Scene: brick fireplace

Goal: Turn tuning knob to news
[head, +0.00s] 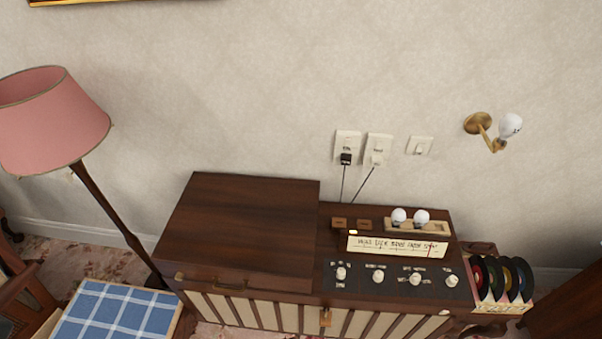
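A dark wooden radio cabinet (244,222) stands against the wall. On the right part of its top is a row of white knobs: a leftmost knob (341,272), a second knob (378,275), a third knob (415,279) and a rightmost knob (452,281). The small labels above them are too blurred to read surely, so I cannot tell which is the tuning knob. Behind the knobs is a cream dial strip (372,248) with handwritten words and a thin red pointer (430,249) near its right end. Neither gripper is in view.
A tray with two white bulbs (410,217) sits behind the dial. A record rack (510,306) stands at the right. A pink floor lamp (50,125) and a blue checked cushion (115,315) are at the left. Cords run from wall sockets (347,145) behind the cabinet.

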